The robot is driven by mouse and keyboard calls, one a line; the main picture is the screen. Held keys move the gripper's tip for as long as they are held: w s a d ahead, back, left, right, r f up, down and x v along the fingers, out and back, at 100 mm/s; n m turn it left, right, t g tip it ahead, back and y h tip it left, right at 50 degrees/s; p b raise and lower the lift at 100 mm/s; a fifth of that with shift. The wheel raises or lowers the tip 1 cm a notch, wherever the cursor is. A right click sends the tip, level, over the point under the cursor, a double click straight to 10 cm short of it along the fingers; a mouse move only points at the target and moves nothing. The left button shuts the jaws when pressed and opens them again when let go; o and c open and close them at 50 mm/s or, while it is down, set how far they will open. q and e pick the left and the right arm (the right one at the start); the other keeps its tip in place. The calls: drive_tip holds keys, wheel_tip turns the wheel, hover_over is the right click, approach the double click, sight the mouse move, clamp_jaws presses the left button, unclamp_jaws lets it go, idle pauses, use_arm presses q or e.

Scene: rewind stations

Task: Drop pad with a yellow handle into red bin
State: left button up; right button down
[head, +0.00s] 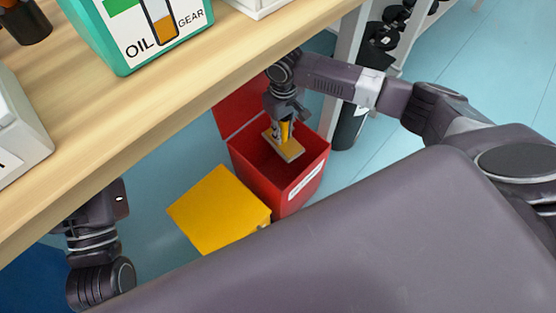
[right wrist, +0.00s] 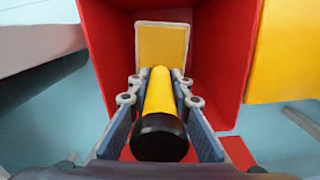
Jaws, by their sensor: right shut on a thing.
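The pad (head: 285,148) is a flat tan-grey block with a yellow handle (head: 285,131). My right gripper (head: 284,118) is shut on the handle and holds the pad over the mouth of the open red bin (head: 302,185). In the right wrist view the yellow handle with a black end (right wrist: 158,100) lies between the fingers (right wrist: 158,88). The pad's yellowish face (right wrist: 162,48) shows beyond it, inside the outline of the bin's red walls (right wrist: 225,60). My left arm shows at the lower left in the head view, partly under the table edge; its fingers are hidden.
A yellow box or lid (head: 218,210) stands close beside the red bin on its left. The wooden table (head: 190,90) carries a teal oil container (head: 130,35). A dark rack (head: 385,35) stands behind. Blue floor (head: 490,70) is clear at the right.

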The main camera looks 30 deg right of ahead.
drive_tip(key=c, duration=1.7)
unclamp_jaws()
wheel_tip(320, 180, up, 12)
drive_tip(key=shift+w+r, duration=0.1)
drive_tip(key=shift+w, duration=0.05)
